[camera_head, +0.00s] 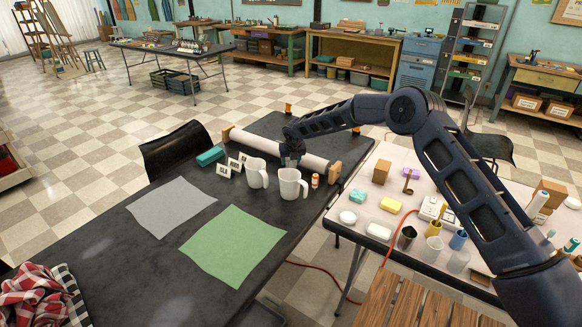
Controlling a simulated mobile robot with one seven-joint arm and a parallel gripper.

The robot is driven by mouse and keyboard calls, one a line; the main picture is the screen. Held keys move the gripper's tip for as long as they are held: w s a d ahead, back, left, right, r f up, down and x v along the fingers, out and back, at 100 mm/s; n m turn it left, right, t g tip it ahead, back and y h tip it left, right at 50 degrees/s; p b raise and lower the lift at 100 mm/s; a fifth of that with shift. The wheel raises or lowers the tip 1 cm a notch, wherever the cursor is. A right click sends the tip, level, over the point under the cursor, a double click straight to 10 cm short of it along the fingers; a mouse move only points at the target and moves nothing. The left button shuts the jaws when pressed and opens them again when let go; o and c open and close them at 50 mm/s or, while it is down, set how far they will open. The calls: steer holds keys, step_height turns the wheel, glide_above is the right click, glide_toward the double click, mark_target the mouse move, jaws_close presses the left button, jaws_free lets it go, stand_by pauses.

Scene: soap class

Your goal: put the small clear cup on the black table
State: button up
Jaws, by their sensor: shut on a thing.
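The black table (100,235) fills the left and middle of the head view. My gripper (291,160) is over its far right part, just above and behind the right white mug (290,184). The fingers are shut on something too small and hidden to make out. A second white mug (256,174) stands to the left. A small clear-looking cup (458,262) stands on the white table (350,252) at right, beside a blue cup (458,240), a yellow cup (433,245) and a dark cup (407,237).
A long white roll (262,145) lies behind the mugs. Small marked cards (234,164), a teal block (210,156) and a small orange bottle (315,181) are nearby. A grey sheet (172,207) and a green sheet (232,244) lie flat. Bare tabletop shows around the sheets.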

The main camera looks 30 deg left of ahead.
mark_target(291, 166)
steer(key=shift+f, duration=1.7)
steer(key=shift+f, duration=0.15)
steer(key=o, duration=1)
steer(key=shift+o, duration=0.2)
steer(key=v, duration=1.2)
steer(key=shift+w+r, duration=0.1)
steer(key=shift+r, duration=0.1)
